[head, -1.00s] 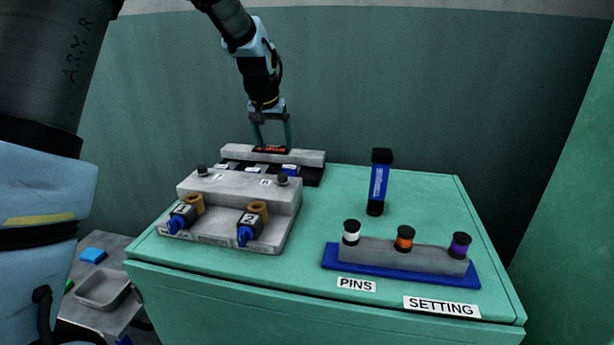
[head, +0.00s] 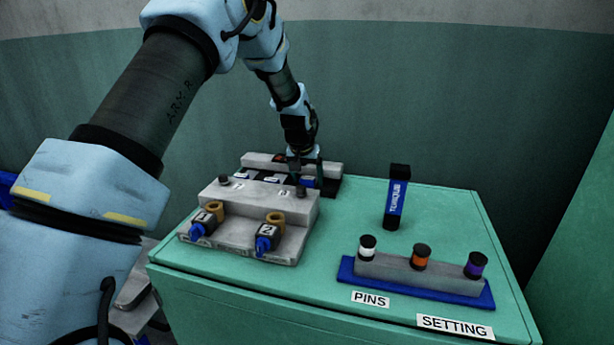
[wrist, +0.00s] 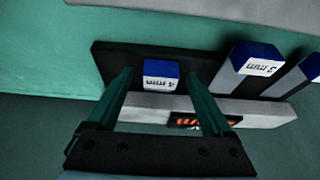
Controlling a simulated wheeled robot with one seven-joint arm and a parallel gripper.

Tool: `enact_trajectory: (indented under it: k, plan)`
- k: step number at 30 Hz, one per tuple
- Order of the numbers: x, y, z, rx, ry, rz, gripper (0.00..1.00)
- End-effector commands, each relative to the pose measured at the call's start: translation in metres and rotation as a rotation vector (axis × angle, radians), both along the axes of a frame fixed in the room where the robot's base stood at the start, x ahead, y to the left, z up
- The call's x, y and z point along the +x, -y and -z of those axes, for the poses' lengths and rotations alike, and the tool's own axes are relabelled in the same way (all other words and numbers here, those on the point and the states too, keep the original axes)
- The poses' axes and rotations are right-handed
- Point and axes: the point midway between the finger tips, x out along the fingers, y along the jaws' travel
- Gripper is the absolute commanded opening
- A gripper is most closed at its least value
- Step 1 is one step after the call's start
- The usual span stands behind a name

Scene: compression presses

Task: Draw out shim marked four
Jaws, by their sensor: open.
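The shim with a blue top and white label (wrist: 161,73) sits in the black slotted base at the back of the fixture. Its label is upside down in the wrist view and seems to read 4 mm. In the head view its blue part (head: 310,183) shows below my gripper (head: 306,172). In the wrist view my gripper (wrist: 158,82) is open, one finger on each side of this shim. I cannot tell whether the fingers touch it. Another blue-topped shim (wrist: 257,62), seemingly marked 3 mm, stands to its right, with a further one (wrist: 308,72) beyond.
A grey bar (head: 262,160) with a red-lettered plate (wrist: 205,122) runs behind the shims. A grey stepped block (head: 255,205) with numbered blue knobs stands in front. The green top between is clear.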

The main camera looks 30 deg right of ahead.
Motion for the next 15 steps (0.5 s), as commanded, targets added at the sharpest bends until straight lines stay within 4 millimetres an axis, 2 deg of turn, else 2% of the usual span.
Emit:
enact_trajectory:
  k: [6, 15]
  plan:
    - [0.0001, 0.0001, 0.0004, 0.000, 0.000, 0.000, 0.85]
    - [0.0000, 0.0000, 0.0001, 0.000, 0.000, 0.000, 0.51]
